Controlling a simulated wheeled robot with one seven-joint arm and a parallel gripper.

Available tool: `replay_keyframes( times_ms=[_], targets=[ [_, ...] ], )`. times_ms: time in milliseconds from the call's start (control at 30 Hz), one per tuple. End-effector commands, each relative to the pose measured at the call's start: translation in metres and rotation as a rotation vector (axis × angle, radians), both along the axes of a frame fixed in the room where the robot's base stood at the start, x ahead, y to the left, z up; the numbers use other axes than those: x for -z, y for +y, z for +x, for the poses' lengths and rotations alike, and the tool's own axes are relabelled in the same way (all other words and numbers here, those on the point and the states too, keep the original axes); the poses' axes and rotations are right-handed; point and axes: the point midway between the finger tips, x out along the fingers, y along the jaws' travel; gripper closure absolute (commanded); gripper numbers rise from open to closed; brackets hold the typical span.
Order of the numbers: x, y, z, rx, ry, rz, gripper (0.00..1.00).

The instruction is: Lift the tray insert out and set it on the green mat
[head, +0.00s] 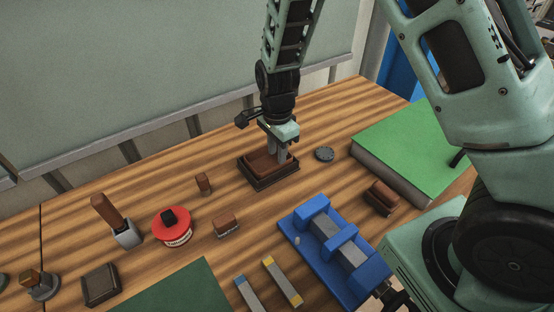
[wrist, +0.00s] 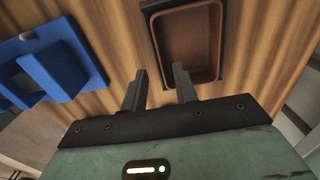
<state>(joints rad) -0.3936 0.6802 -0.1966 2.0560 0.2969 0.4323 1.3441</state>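The tray insert (head: 262,162) is a brown rectangular open tray. It sits inside a dark outer tray (head: 262,184) on the wooden table, and shows in the wrist view (wrist: 187,42) at top centre. My gripper (head: 283,158) is over the insert, pointing down. I cannot tell whether a finger touches the insert. A flat dark green mat (head: 185,293) lies at the bottom edge of the head view, partly cut off.
A blue fixture (head: 318,254) stands right of centre. A red tin (head: 172,226), small brown blocks and a stamp (head: 117,222) stand left.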

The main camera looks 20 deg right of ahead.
Motion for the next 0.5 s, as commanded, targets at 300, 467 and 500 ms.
replay_keyframes(
  times_ms=[300,467,500],
  targets=[
    [0.039,0.0,0.0,0.0,0.0,0.0,0.71],
    [0.045,0.0,0.0,0.0,0.0,0.001,0.71],
    [0.045,0.0,0.0,0.0,-0.001,0.001,0.71]
  ],
)
